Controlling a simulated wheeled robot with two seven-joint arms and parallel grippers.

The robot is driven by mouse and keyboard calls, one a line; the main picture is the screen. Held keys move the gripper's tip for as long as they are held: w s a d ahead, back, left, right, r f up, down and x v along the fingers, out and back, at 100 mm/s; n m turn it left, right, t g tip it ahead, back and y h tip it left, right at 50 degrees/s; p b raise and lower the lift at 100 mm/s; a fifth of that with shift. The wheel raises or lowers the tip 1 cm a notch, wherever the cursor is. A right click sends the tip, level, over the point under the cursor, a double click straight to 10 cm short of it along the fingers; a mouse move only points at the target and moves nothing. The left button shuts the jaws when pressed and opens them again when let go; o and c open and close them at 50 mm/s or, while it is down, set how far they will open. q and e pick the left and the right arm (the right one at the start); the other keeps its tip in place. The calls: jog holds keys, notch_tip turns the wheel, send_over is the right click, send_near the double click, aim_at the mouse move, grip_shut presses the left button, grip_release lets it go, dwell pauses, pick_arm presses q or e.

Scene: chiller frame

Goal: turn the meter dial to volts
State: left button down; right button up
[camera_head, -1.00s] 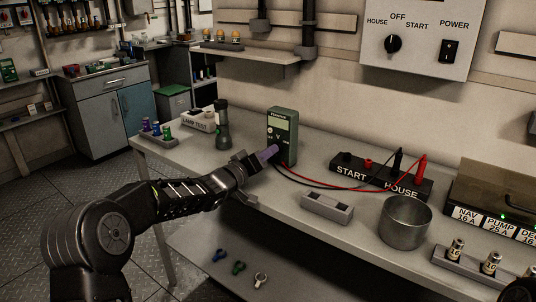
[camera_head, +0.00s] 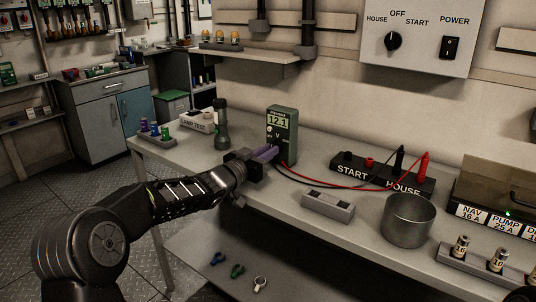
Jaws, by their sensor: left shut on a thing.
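The green meter (camera_head: 283,128) stands upright on the bench near the wall. Its screen (camera_head: 278,119) now reads 12.1, and a "V" mark shows below it. My left gripper (camera_head: 272,152) is at the meter's lower front, its purple fingers shut at the dial. The fingers hide the dial, so its pointer cannot be seen. Red and black leads (camera_head: 325,188) run from the meter to probes at the START/HOUSE terminal block (camera_head: 382,178). My right gripper is not clearly in view.
A flashlight (camera_head: 221,125) and a LAMP TEST box (camera_head: 197,121) stand left of the meter. A grey two-slot block (camera_head: 327,206) and a metal cup (camera_head: 407,222) are to the right. A fuse rack (camera_head: 480,256) is at the right edge.

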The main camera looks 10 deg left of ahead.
dwell(0.4)
pick_arm(q)
jog(key=c, duration=1.4)
grip_release()
jog(key=shift+c, duration=0.2)
jog(key=v, duration=0.8)
jog(key=shift+w, duration=0.1)
jog(key=shift+f, duration=0.1)
